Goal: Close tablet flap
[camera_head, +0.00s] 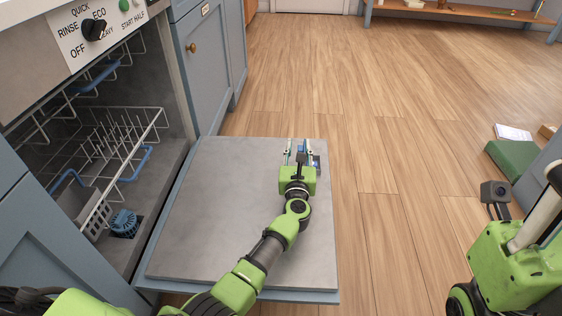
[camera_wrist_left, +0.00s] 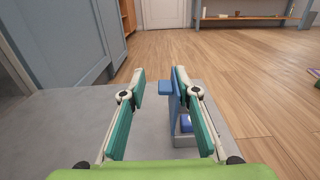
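The dishwasher door (camera_head: 220,210) is folded down flat, its grey inner face up. A small tablet compartment (camera_wrist_left: 188,140) with a blue inside sits on it. Its blue flap (camera_wrist_left: 174,105) stands upright, so the compartment is open; a bit of blue also shows beside the gripper in the head view (camera_head: 317,161). My left gripper (camera_head: 301,150) is over the door's far right part. In the left wrist view its teal-padded fingers (camera_wrist_left: 157,95) are apart, with the flap between them, nearer the right finger. Contact cannot be told. My right arm shows at the right edge, its fingers out of view.
A blue-grey cabinet (camera_head: 212,65) stands behind the door. The wooden floor (camera_head: 400,130) to the right is open. A green box (camera_head: 512,157) lies at the far right.

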